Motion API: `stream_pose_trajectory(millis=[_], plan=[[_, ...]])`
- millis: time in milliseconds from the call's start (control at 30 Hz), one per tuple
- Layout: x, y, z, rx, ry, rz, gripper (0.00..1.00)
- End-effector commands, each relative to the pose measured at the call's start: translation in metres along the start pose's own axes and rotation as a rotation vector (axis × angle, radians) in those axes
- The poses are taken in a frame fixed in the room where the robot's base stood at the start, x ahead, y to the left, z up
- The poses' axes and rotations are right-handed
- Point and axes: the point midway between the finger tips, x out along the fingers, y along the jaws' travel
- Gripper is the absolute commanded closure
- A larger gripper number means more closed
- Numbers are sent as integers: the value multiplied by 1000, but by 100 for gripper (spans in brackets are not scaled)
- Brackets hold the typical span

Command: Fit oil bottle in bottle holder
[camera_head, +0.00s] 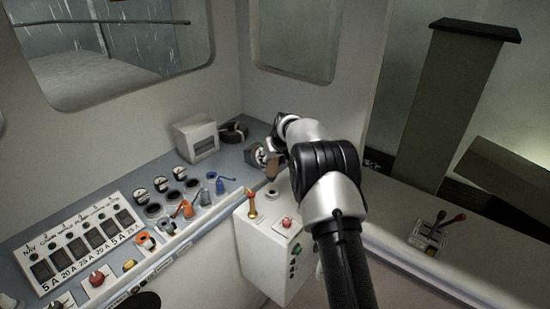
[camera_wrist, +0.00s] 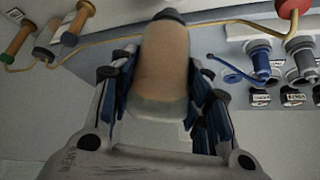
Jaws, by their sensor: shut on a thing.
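My gripper (camera_wrist: 160,95) is shut on the oil bottle (camera_wrist: 163,65), a tan, amber-looking bottle with a dark cap at the top of the wrist view. In the head view the arm hides most of my gripper; a small brown part of the bottle (camera_head: 272,168) shows below it, above the back of the white box. A round grey-rimmed fitting (camera_head: 271,193) sits on the box top just below the bottle, apart from it as far as I can see. I cannot tell whether this is the bottle holder.
The white box (camera_head: 262,250) carries a brass-and-red handle (camera_head: 252,203) and a red button (camera_head: 287,222). Left is a console with a switch panel (camera_head: 80,245), gauges, and orange and blue plugs (camera_head: 219,184). A grey-white instrument (camera_head: 196,139) stands behind. Levers (camera_head: 440,222) are at right.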

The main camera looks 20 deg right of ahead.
Motion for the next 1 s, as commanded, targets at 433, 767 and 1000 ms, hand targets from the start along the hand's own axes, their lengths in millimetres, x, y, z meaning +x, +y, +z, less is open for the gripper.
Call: stream_pose_trajectory(millis=[433,767,1000], plan=[[13,0,9,2,0,1,88],[24,0,16,2,0,2,88],[32,0,21,2,-1,2,88]])
